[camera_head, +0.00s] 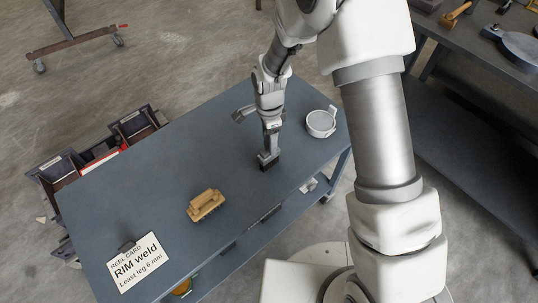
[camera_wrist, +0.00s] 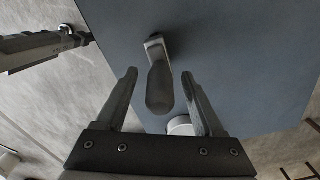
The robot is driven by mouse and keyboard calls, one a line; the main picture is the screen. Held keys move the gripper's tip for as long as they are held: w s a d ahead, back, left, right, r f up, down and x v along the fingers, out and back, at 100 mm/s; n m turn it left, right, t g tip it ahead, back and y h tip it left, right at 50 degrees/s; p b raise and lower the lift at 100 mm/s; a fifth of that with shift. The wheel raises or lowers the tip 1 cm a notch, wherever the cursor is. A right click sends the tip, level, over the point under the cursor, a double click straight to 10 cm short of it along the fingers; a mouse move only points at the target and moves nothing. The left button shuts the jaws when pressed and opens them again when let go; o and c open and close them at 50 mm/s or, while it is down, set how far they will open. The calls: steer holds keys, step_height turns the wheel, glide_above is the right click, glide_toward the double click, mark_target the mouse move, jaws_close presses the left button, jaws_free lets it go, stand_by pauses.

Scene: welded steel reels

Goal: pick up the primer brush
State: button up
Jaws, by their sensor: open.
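A brush with a grey handle and a dark, blocky head, which looks like the primer brush (camera_head: 268,161), stands upright on the blue-grey table (camera_head: 165,165). My gripper (camera_head: 271,127) is over it, pointing down. In the wrist view the brush's rounded handle (camera_wrist: 160,92) rises between the open fingers of my gripper (camera_wrist: 159,76), with a visible gap on both sides. Its head is mostly hidden behind the handle there.
A white card (camera_head: 138,263) lies at the left end. A round pale pot (camera_head: 321,122) stands right of my gripper. Dark bins (camera_head: 133,125) adjoin the left edge. The table between is clear.

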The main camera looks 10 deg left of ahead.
steer(key=shift+f, duration=0.6)
jaws_close()
steer(key=shift+r, duration=0.15)
